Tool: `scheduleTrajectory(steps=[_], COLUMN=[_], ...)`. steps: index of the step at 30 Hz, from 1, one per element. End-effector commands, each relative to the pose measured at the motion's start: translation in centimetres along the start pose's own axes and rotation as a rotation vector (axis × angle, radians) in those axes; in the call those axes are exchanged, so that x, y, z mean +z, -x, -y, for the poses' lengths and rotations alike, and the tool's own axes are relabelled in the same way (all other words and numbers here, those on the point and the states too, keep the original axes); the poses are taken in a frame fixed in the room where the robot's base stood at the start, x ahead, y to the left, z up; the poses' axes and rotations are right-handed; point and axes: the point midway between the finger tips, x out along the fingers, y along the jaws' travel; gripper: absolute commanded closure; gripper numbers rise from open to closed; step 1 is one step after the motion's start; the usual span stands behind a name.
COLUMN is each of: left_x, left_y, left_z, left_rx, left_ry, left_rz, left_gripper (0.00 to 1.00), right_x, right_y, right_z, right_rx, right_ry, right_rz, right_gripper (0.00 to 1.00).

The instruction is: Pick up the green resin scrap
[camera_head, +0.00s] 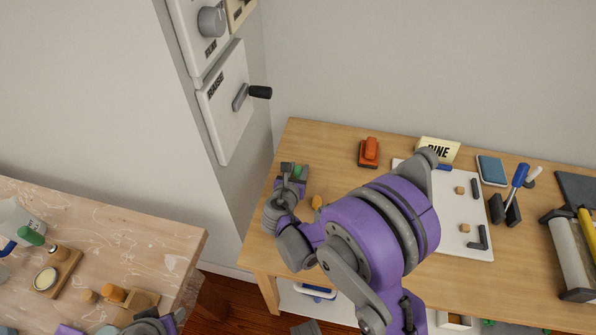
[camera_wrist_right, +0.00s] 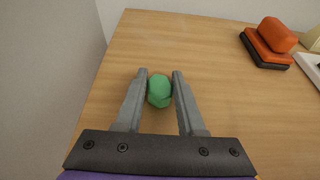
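The green resin scrap (camera_wrist_right: 159,90) is a small faceted lump between the two fingers of my right gripper (camera_wrist_right: 160,74) in the right wrist view. The fingers stand apart on either side of it, very close to its sides. I cannot tell whether both touch it, or whether it rests on the table. In the head view, a bit of the green scrap (camera_head: 298,171) shows among the fingers of my right gripper (camera_head: 294,168), over the left end of the wooden table (camera_head: 340,148). A grey part of my left arm shows at the bottom edge; its fingers do not.
An orange and dark block (camera_head: 369,152) stands right of the gripper. A white board (camera_head: 470,210) with small pieces lies further right. A wall panel with a crank handle (camera_head: 250,94) is at upper left. A marbled bench (camera_head: 170,235) is at left. Wood around the scrap is clear.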

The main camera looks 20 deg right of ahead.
Motion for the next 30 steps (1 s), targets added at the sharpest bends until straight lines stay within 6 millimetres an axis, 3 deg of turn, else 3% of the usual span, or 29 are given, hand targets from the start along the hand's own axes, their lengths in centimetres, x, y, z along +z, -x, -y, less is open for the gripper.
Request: scheduleTrajectory(steps=[1, 5, 17, 30], left_x=[0.0, 0.0, -0.1, -0.9], left_y=[0.0, 0.0, 0.2, 1.7], left_z=[0.0, 0.0, 0.0, 0.0], left_rx=[0.0, 0.0, 0.0, 0.0], left_ry=[0.0, 0.0, 0.0, 0.0], left_rz=[0.0, 0.0, -0.001, -0.006], left_gripper=[0.5, 0.5, 0.5, 0.5], right_x=[0.0, 0.0, 0.7, 8.1], right_y=[0.0, 0.0, 0.3, 3.4], right_z=[0.0, 0.0, 0.0, -0.1], right_rx=[0.0, 0.0, 0.0, 0.006], right_ry=[0.0, 0.0, 0.0, 0.002], right_rz=[0.0, 0.0, 0.0, -0.001], right_gripper=[0.76, 1.0, 1.0, 1.0])
